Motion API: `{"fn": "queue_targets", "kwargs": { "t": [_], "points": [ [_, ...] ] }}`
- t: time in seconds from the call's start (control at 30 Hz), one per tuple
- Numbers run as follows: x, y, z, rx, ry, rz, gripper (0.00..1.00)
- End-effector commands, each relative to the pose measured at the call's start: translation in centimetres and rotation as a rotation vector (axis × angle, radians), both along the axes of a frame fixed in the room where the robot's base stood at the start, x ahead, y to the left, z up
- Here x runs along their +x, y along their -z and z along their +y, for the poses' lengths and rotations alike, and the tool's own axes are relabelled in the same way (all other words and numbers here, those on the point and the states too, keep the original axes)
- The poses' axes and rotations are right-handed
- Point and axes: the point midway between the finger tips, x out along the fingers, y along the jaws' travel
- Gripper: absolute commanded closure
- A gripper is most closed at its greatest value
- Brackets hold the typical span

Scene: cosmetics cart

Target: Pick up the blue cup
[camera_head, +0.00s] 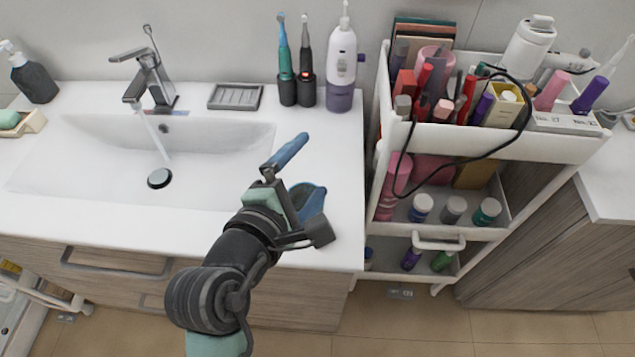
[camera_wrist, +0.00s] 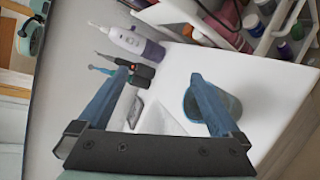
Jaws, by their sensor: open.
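The blue cup (camera_head: 312,204) stands on the white counter near its front right part. In the head view my gripper hides part of it. I cannot tell whether the right-hand finger touches the cup.
A sink (camera_head: 90,160) with running water lies to the left. Two electric toothbrushes (camera_head: 296,90), a white and purple bottle-like device (camera_head: 341,70) and a grey soap dish (camera_head: 235,96) stand at the back. A crowded white cart (camera_head: 505,143) stands right of the counter edge.

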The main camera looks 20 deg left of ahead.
Motion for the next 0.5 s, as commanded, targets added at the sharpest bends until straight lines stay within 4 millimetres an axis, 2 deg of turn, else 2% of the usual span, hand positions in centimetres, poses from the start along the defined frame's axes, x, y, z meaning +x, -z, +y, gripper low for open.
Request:
{"fn": "queue_targets", "kwargs": {
  "t": [0.1, 0.3, 0.4, 0.5],
  "points": [
    [-3.2, 1.2, 1.2, -0.355, -0.11, 0.076, 0.0],
    [-7.1, 3.0, 1.6, -0.831, -0.265, 0.134, 0.0],
    [-8.2, 3.5, 1.6, -0.969, -0.31, 0.146, 0.0],
    [-8.5, 3.8, 1.6, -1.035, -0.331, 0.151, 0.0]
  ]
}}
